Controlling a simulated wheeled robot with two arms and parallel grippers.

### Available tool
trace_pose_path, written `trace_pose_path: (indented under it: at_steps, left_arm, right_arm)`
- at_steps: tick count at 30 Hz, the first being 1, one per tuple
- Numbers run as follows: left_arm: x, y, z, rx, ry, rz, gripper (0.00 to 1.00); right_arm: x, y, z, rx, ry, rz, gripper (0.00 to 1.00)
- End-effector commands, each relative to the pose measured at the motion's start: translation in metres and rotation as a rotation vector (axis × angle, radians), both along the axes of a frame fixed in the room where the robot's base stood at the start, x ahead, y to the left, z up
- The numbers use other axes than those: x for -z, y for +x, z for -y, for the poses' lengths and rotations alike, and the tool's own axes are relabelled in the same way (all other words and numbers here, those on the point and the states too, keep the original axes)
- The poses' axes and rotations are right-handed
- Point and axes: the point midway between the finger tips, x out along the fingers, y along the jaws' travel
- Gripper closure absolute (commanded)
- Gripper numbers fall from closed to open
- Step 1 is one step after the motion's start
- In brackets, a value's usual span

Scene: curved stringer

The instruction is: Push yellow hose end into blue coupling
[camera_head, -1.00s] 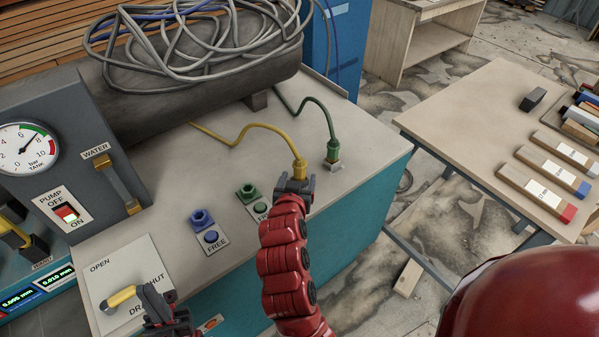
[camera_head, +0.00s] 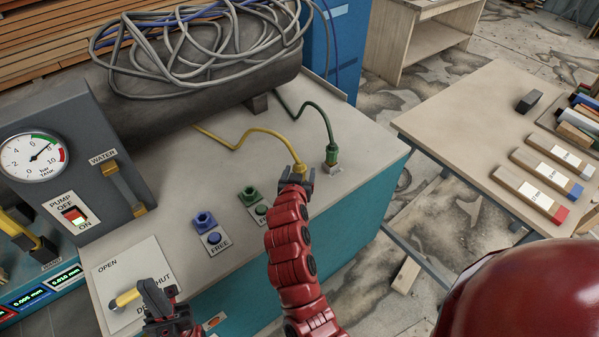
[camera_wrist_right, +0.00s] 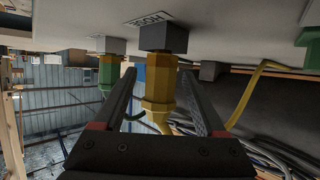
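The yellow hose end (camera_head: 299,169) stands at the bench's right side, its yellow hose running back to the left. In the right wrist view the yellow hose end (camera_wrist_right: 158,90) sits against a grey block beside a "HOSE" label. My right gripper (camera_head: 298,180) is at it; its fingers (camera_wrist_right: 160,88) lie on either side with narrow gaps showing. The blue coupling (camera_head: 204,222) is on the bench to the left, empty, behind a blue button on a "FREE" plate. My left gripper (camera_head: 160,296) is by the yellow-tipped drain lever (camera_head: 128,298); whether it grips it is unclear.
A green hose end (camera_head: 332,156) stands close right of the yellow one. A green coupling (camera_head: 249,195) lies between the blue coupling and my right arm. A gauge panel (camera_head: 50,180) with pump switch is at left; a tank with coiled hoses (camera_head: 200,50) is behind.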

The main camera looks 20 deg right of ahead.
Motion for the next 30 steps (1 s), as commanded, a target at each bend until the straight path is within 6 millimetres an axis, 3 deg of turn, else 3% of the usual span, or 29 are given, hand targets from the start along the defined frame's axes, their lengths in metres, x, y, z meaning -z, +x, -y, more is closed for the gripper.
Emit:
trace_pose_path:
  at_steps: [1, 9, 12, 23, 30]
  left_arm:
    - [0.0, 0.0, 0.0, 0.0, 0.0, 0.0, 1.0]
    - [0.0, 0.0, 0.0, 0.0, 0.0, 0.0, 1.0]
    - [0.0, 0.0, 0.0, 0.0, 0.0, 0.0, 1.0]
    - [0.0, 0.0, 0.0, 0.0, 0.0, 0.0, 1.0]
    - [-0.007, 0.0, 0.0, 0.0, 0.0, 0.0, 1.0]
  right_arm:
    - [0.0, 0.0, 0.0, 0.0, -0.001, 0.0, 0.38]
    - [0.0, 0.0, 0.0, 0.0, -0.001, 0.0, 0.86]
    - [0.0, 0.0, 0.0, 0.0, -0.001, 0.0, 1.0]
    - [-0.001, 0.0, 0.0, 0.0, -0.001, 0.0, 1.0]
    - [-0.022, 0.0, -0.001, -0.003, -0.003, 0.004, 1.0]
